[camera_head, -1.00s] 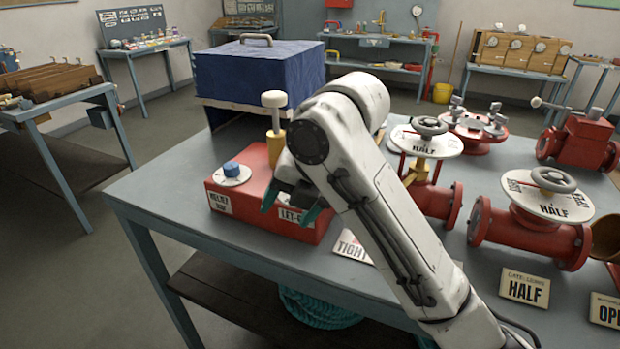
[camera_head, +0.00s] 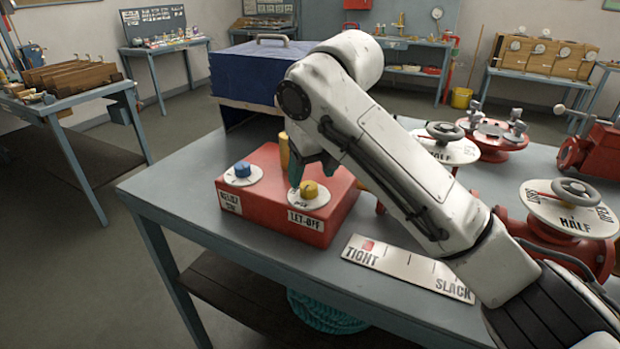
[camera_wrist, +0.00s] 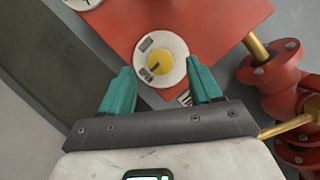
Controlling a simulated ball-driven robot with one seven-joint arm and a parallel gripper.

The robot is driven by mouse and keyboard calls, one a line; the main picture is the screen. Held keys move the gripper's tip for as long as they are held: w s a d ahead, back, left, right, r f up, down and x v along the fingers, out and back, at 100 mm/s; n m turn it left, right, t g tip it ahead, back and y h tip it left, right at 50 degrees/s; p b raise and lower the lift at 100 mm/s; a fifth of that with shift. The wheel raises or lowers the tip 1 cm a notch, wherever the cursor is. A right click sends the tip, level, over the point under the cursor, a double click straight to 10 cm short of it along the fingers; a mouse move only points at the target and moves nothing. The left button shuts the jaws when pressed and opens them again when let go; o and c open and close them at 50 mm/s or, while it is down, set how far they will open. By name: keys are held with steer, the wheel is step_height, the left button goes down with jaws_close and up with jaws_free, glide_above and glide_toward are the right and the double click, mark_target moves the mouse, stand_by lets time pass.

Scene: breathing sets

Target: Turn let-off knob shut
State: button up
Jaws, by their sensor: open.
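The let-off knob (camera_head: 311,190) is a small yellow knob on a round white dial (camera_head: 322,202), on top of a red box (camera_head: 342,190) labelled "LET-OFF". In the wrist view the yellow knob (camera_wrist: 160,63) lies ahead of and between the two teal fingertips, with a dark pointer line on it. My gripper (camera_wrist: 163,78) is open and empty, its fingers on either side of the white dial. In the head view my gripper (camera_head: 312,172) is just above and behind the knob, partly hidden by my arm. I cannot tell whether the fingers touch the dial.
A blue knob (camera_head: 242,169) on its own dial sits left on the same box. A scale plate (camera_head: 408,268) marked "TIGHT" and "SLACK" lies to the right, with a red marker near "TIGHT". Red valves (camera_head: 560,235) stand farther right. A blue covered box (camera_head: 247,75) stands behind.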

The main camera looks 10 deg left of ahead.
mark_target(308, 184)
steer(key=shift+x, duration=1.7)
steer(key=shift+c, duration=0.4)
steer(key=c, duration=1)
steer(key=shift+o, duration=0.2)
